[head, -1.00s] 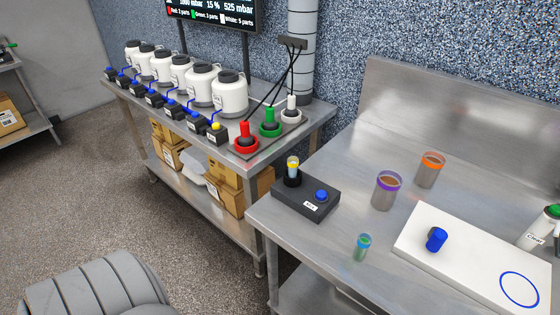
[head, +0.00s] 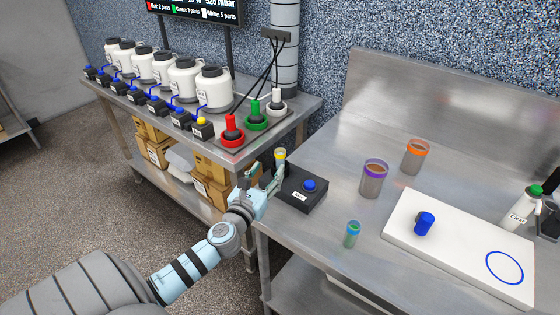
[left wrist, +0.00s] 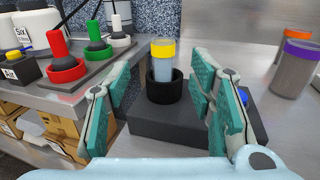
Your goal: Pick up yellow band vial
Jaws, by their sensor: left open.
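The yellow band vial (left wrist: 163,62) stands upright in the round black holder (left wrist: 164,88) of a dark box (head: 300,191) with a blue button. In the head view the vial (head: 280,157) shows at the near left corner of the steel table, partly behind my gripper. My left gripper (head: 262,176) is open. In the left wrist view its two teal-padded fingers (left wrist: 158,100) stand to either side of the holder, with the vial between and beyond them, not gripped. My right gripper is not in view.
A white board (head: 455,250) carries a blue object (head: 424,223). Red, green and white plugs (head: 231,130) stand on the left bench, close to my gripper's left.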

